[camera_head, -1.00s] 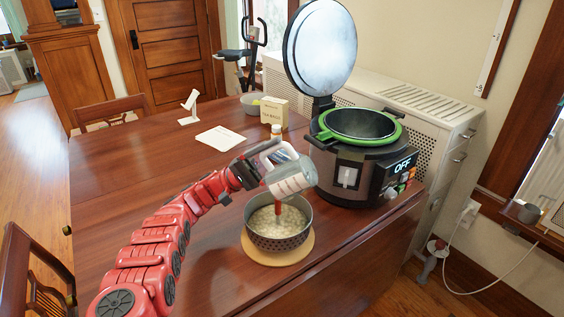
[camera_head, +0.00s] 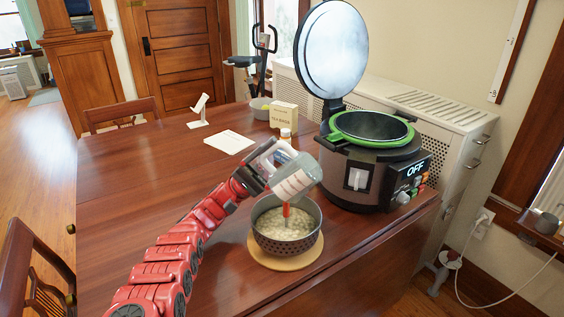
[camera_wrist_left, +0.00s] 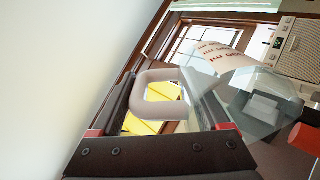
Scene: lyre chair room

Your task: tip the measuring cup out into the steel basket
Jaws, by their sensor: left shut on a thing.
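The clear measuring cup (camera_head: 297,176) with red markings is tilted, mouth down and to the right, above the steel basket (camera_head: 262,236). My left gripper (camera_head: 262,168) is shut on its pale handle (camera_wrist_left: 150,76). The cup's clear wall and red print also show in the left wrist view (camera_wrist_left: 245,95). The perforated basket stands on a round wooden board (camera_head: 283,262) and holds pale, lumpy contents (camera_head: 282,227). A narrow red thing (camera_head: 286,210) shows between cup and basket; I cannot tell what it is. The cup's inside is unclear. My right gripper is out of view.
A dark cooker (camera_head: 365,175) with its round lid raised stands just right of the basket. Behind are a small bottle (camera_head: 286,135), a cream box (camera_head: 284,115), a grey bowl (camera_head: 258,109) and papers (camera_head: 229,142). The table's left side is clear.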

